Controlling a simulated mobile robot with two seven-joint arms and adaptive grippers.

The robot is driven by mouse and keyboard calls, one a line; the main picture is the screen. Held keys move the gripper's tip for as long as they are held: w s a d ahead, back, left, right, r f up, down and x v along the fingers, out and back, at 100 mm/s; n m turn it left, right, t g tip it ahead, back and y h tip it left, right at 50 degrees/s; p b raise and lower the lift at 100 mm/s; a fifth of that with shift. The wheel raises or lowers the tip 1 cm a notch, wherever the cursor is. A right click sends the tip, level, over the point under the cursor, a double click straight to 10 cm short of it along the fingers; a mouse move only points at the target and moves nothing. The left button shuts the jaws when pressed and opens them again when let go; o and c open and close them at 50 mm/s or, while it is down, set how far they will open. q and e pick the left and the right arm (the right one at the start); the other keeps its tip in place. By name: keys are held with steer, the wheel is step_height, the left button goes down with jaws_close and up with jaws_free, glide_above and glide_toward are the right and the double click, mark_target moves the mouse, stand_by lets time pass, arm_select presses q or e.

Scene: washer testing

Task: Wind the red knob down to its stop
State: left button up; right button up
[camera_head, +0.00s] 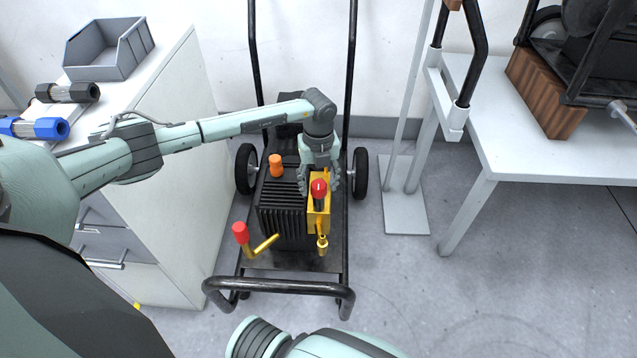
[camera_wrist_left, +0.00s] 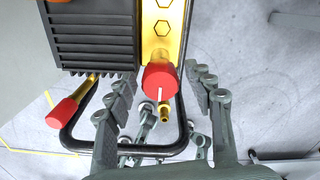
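The red knob (camera_head: 319,188) stands on top of a yellow block (camera_head: 326,216) on the wheeled machine. In the left wrist view the red knob (camera_wrist_left: 160,78) has a white line on its face. My left gripper (camera_head: 319,184) reaches over the machine from behind, with its fingers spread either side of the knob. In the left wrist view the left gripper (camera_wrist_left: 160,74) is open, with a visible gap between each finger and the knob. Whether the fingers are level with the knob is hard to tell. My right gripper is not in view.
A red-handled yellow lever (camera_head: 240,233) and an orange cap (camera_head: 276,165) are near the knob. The machine's black cart frame (camera_head: 280,287) surrounds it. A white cabinet (camera_head: 178,190) stands left, with a grey bin (camera_head: 108,50). A white table (camera_head: 545,158) stands right.

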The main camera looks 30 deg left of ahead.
mark_target(318, 184)
arm_select(q)
step_height(318, 184, up, 12)
stand_by(0.7)
stand_by(0.4)
